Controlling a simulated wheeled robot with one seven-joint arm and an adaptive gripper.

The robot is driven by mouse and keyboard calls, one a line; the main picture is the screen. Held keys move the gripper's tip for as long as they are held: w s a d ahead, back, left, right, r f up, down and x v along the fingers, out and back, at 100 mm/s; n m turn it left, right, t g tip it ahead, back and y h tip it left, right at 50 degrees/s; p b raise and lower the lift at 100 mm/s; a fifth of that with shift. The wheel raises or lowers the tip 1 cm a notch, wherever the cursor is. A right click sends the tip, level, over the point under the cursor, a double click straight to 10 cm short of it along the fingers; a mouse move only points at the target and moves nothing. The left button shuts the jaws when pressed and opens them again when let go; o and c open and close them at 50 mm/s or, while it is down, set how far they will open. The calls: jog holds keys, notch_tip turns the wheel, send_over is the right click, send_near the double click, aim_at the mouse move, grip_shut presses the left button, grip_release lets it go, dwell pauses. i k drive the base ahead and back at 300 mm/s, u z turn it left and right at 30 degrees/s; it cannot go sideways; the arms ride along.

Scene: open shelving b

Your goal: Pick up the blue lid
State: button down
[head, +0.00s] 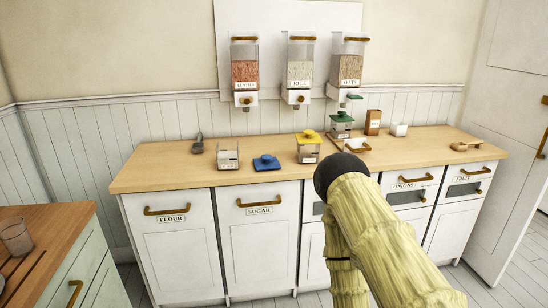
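The blue lid (266,162) lies flat on the wooden counter, near its front edge and above the sugar cabinet. It has a small raised knob on top. An open clear container (228,157) stands just left of it, and a clear container with a yellow lid (308,147) stands to its right. My arm rises from the bottom right to a black rounded joint in front of the counter. My gripper does not show, so its state is hidden.
Further right are a green-lidded container (341,124), a brown box (373,122), a white cup (399,129) and a wooden scoop (466,145). A dark scoop (197,143) lies at left. Wall dispensers (299,70) hang above. The counter's left end is clear.

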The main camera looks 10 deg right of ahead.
aim_at(266, 162)
jog(key=u, duration=0.2)
jog(key=i, duration=1.35)
jog(key=z, duration=0.3)
